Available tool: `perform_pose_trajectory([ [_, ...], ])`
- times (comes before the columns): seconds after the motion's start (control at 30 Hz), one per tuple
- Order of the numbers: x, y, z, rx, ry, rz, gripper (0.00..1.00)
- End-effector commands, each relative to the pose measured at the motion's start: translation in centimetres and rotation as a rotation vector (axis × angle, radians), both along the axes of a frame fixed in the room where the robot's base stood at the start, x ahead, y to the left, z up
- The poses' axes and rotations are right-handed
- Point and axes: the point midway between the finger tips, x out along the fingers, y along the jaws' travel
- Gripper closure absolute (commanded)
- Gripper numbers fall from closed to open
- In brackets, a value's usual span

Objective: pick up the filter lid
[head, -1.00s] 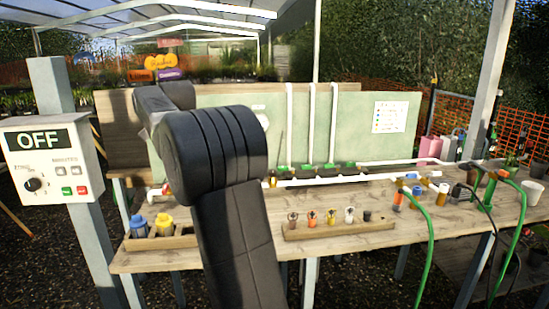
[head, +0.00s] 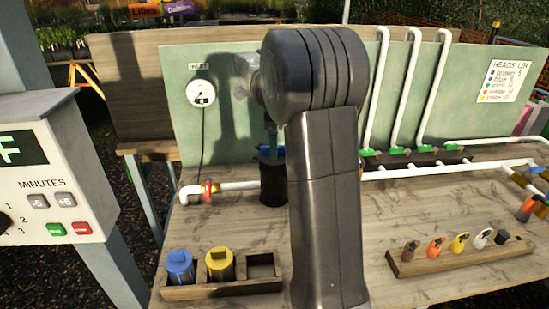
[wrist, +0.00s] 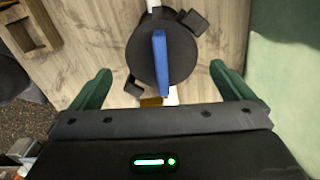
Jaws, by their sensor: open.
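The filter lid (wrist: 180,62) is a black round disc with a raised blue bar handle (wrist: 160,62), seen from above in the wrist view. My gripper (wrist: 160,69) is open, its two green fingers apart on the left and right of the lid, touching nothing that I can see. In the head view the black filter body (head: 272,182) stands on the bench, with a bit of the blue handle (head: 278,152) at its top. My arm hides its right part and most of my gripper.
A white pipe with a red-ringed fitting (head: 208,189) runs to the filter. A wooden holder (head: 222,290) with a blue and a yellow cap and an empty slot is at front left. A rack (head: 455,262) of coloured heads is right. A gauge (head: 200,93) hangs on the green panel.

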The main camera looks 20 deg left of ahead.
Motion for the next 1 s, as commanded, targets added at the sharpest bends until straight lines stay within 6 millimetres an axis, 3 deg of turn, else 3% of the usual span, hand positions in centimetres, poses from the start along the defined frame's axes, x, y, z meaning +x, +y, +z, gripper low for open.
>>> perform_pose_trajectory([
  [0.2, 0.1, -0.3, -3.1, 0.0, 0.001, -0.001, 0.0],
  [0.5, 0.1, -0.3, -3.7, 0.0, 0.0, 0.0, 0.0],
  [0.7, 0.1, -0.3, -3.6, 0.0, 0.0, 0.0, 0.37],
  [1.0, 0.1, -0.3, -3.2, 0.0, -0.001, 0.0, 0.38],
])
